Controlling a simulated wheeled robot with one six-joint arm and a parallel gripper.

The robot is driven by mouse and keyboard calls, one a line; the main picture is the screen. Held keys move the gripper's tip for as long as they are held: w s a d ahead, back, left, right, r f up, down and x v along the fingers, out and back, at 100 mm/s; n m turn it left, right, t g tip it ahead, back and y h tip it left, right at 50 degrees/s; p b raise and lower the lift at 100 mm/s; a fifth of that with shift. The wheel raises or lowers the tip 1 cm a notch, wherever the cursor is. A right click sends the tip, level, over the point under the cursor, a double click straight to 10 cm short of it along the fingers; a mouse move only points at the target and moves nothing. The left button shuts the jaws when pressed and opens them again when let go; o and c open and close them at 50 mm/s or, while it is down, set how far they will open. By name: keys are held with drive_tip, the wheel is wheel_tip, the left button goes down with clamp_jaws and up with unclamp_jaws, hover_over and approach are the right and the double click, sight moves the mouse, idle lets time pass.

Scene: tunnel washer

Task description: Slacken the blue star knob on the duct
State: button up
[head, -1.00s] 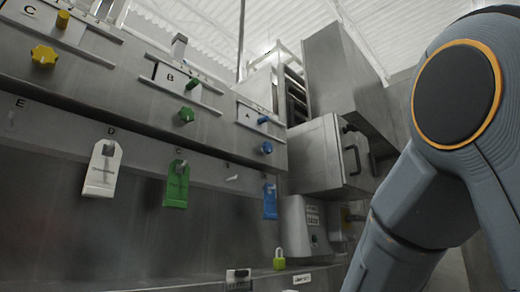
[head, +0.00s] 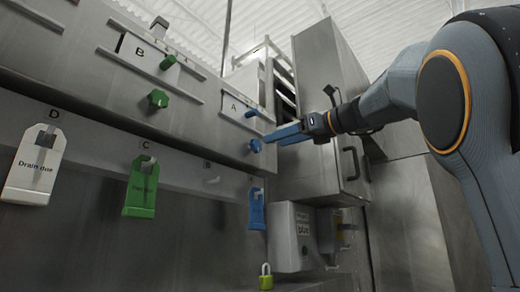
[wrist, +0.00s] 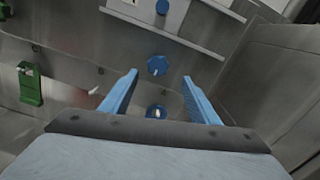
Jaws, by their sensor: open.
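The blue star knob (head: 255,146) sits on the steel duct face below the plate marked A. In the wrist view the knob (wrist: 157,65) appears just beyond the fingertips, centred between them. My gripper (head: 270,138) has blue fingers that point left at the duct, at the knob's right in the head view. In the wrist view my gripper (wrist: 160,77) is open, with nothing between its fingertips. Whether a finger touches the knob cannot be told. A blue slide handle (head: 251,112) is above the knob.
A green knob (head: 158,98) is to the left under plate B. A blue tag (head: 257,208), a green tag (head: 140,188) and a white tag (head: 35,165) hang below. A steel cabinet (head: 308,165) stands close at the right. A yellow-green padlock (head: 265,278) is low down.

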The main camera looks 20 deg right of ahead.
sight(258, 147)
drive_tip(key=p+x, duration=0.2)
drive_tip(key=x, duration=0.4)
drive_tip(key=shift+a, duration=0.35)
drive_tip(key=shift+w+a+f, duration=0.1)
drive_tip(key=shift+w+a, duration=0.15)
drive_tip(key=shift+w, duration=0.15)
drive_tip(key=c, duration=1)
